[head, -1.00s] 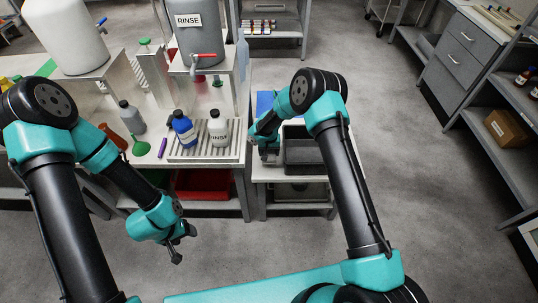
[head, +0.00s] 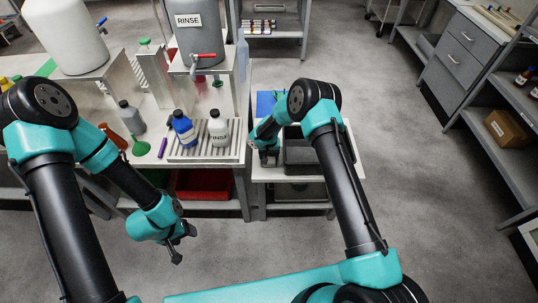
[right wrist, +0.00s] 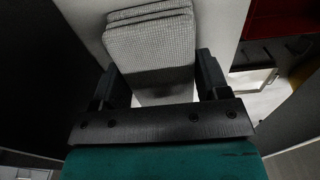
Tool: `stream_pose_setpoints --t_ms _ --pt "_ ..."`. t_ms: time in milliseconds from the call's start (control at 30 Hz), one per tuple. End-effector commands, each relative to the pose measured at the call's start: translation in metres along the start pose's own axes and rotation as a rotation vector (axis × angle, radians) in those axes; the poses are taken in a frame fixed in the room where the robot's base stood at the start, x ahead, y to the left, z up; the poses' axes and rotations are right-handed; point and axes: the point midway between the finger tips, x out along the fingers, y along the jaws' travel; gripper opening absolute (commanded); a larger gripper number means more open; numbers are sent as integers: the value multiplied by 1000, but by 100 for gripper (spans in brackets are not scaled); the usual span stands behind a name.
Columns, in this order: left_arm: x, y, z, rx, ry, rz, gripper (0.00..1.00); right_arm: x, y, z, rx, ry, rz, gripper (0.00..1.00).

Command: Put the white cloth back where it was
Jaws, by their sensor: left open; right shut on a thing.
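The white cloth (right wrist: 150,42) is a folded, light grey-white woven stack, seen in the right wrist view. My right gripper (right wrist: 158,80) is shut on it, with one finger on each side. In the head view my right gripper (head: 264,155) is low over the side table (head: 270,174), just left of the dark tray. The cloth is mostly hidden there, and I cannot tell whether it touches the table. My left gripper (head: 184,246) is open and empty, over the floor in front of the bench.
The dark tray (head: 302,168) and a blue item (head: 265,103) are on the side table. To the left, a blue bottle (head: 184,132) and a white bottle (head: 218,130) stand on a slatted rack (head: 200,154). A red bin (head: 203,184) sits below.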

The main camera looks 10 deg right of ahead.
Motion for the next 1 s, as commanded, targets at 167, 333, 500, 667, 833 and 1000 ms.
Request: stream_pose_setpoints --t_ms 167,333,500,667,833,1000 --pt "0 0 0 0 0 0 63 3 0 0 0 -1 0 46" --pt "0 0 0 0 0 0 63 3 0 0 0 0 0 84" --pt "0 0 0 0 0 0 63 3 0 0 0 0 0 94" --pt "0 0 0 0 0 0 63 2 0 0 0 0 0 94" --pt "0 0 0 0 0 0 63 -4 0 0 -1 1 0 94" --pt "0 0 0 0 0 0 63 -25 -1 -1 -1 2 -1 94"
